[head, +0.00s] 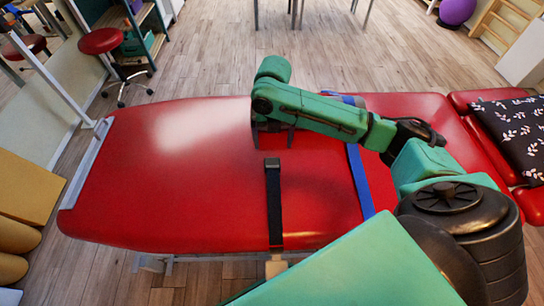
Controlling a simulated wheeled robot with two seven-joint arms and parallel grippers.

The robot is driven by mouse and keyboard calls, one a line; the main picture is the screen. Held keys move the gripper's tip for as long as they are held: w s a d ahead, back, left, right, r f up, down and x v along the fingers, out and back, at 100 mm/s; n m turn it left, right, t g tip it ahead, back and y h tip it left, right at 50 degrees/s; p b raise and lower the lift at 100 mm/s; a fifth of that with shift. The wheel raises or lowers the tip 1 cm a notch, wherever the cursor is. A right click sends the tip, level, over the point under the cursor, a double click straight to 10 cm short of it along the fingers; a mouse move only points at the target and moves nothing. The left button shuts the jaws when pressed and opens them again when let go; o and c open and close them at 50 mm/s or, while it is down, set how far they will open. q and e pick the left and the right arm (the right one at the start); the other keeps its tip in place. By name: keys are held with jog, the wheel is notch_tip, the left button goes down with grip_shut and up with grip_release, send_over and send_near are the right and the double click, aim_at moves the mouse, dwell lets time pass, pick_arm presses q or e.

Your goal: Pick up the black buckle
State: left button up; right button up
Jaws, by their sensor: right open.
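The black buckle (272,163) lies on the red treatment table at the far end of a black strap (275,210). The strap runs from it to the table's near edge. My right gripper (273,140) points down just beyond the buckle in the picture, with its dark fingers apart. Nothing shows between the fingers. The buckle looks clear of the fingers, but I cannot tell how high they are above the table. My left gripper is not in view.
The red table (150,200) is bare on its left side. A blue strap (361,185) crosses it to the right, partly behind my arm. A black patterned cushion (515,135) lies at the right end. A red stool (100,41) and a purple ball (457,11) stand beyond.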

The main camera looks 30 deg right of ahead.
send_over(272, 162)
jog(key=f, duration=0.4)
jog(key=shift+s+f, duration=0.15)
jog(key=shift+s, duration=0.2)
jog(key=f, duration=0.7)
jog(key=shift+w+d+p, duration=0.1)
jog(key=shift+w+p, duration=0.2)
jog(key=shift+p, duration=0.1)
jog(key=shift+c, duration=0.9)
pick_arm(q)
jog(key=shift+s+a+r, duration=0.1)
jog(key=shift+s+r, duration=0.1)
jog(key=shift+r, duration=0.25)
pick_arm(e)
jog(key=c, duration=1.3)
